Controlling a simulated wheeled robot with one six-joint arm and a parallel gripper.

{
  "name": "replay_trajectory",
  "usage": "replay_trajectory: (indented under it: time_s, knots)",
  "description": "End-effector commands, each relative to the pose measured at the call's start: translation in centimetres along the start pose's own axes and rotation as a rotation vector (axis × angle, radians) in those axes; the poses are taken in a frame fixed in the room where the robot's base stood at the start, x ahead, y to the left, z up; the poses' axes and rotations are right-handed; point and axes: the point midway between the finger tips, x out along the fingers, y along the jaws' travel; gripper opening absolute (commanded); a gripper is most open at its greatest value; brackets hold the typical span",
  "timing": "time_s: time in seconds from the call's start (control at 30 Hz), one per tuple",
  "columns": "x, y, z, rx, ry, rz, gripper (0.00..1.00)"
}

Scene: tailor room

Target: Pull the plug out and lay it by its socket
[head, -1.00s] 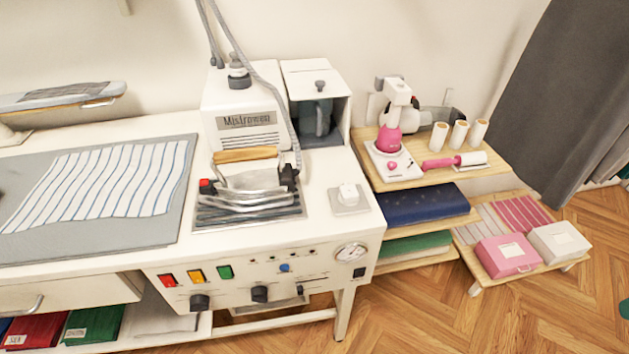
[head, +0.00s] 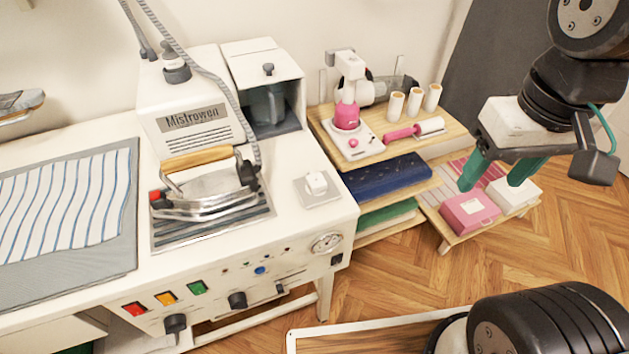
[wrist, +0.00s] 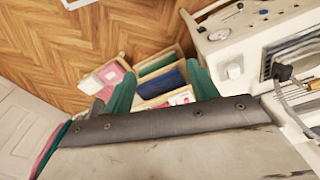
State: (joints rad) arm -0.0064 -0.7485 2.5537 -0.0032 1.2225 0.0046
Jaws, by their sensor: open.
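A small white plug (head: 316,183) sits in a light grey square socket plate (head: 331,195) on the white table top, right of the iron. The plug also shows in the wrist view (wrist: 235,70), near its top right. My gripper (head: 493,183) is at the right of the head view, open and empty, with its green fingers pointing down. It is well to the right of the plug and apart from it. In the wrist view the two green fingers (wrist: 160,92) stand wide apart with nothing between them.
A steam iron (head: 205,190) rests on its pad left of the socket, its hose rising behind. A wooden shelf (head: 385,152) with a pink device and spools stands to the right. A low stand holds pink and white boxes (head: 468,210). Bare table surrounds the socket.

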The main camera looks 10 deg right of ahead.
Motion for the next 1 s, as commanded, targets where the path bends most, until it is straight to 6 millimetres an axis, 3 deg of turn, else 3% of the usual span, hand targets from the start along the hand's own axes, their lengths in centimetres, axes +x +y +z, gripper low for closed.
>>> replay_trajectory:
  time_s: [0.17,0.27,0.4,0.53,0.7,0.8,1.0]
  knots:
    - [0.4,-1.9,-3.6,-0.049,-0.025,-0.008,0.58]
    - [1.3,-4.2,-7.0,-0.092,-0.045,-0.014,0.58]
    - [3.6,-8.7,-11.7,-0.156,-0.071,-0.019,0.58]
    - [6.5,-13.3,-14.9,-0.209,-0.09,-0.02,0.58]
    - [9.8,-18.2,-17.1,-0.256,-0.107,-0.019,0.58]
    - [11.1,-19.9,-17.7,-0.272,-0.111,-0.018,0.58]
    - [11.8,-20.8,-18.0,-0.277,-0.113,-0.019,0.58]
